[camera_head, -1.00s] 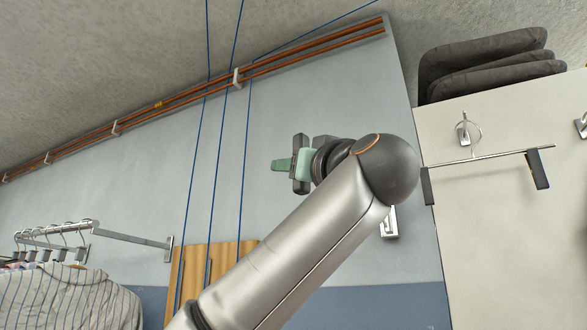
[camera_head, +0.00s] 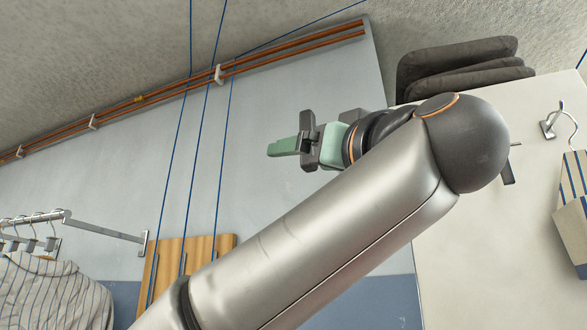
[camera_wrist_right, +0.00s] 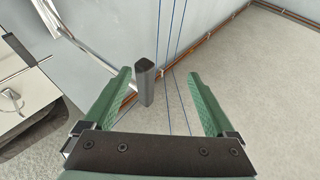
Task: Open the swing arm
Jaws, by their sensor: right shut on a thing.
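The swing arm is a silver bar (camera_wrist_right: 88,55) in the right wrist view. It runs from the wall at the upper left to a dark upright end piece (camera_wrist_right: 145,82) between my right fingers. My right gripper (camera_wrist_right: 158,90) has green fingers on either side of that end piece and is shut on it. Some space seems to show beside the piece, so the exact contact is unclear. In the head view the right gripper (camera_head: 285,147) points left in front of the blue-grey wall, and my arm hides the swing arm. My left gripper is out of view.
A rail (camera_head: 105,231) with striped garments (camera_head: 50,290) is at the lower left. Blue cords run in front of the wall past a wooden board (camera_head: 200,255). Folded dark cloths (camera_head: 460,68) lie on top of a pale panel (camera_head: 455,260) with a hook (camera_head: 562,120).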

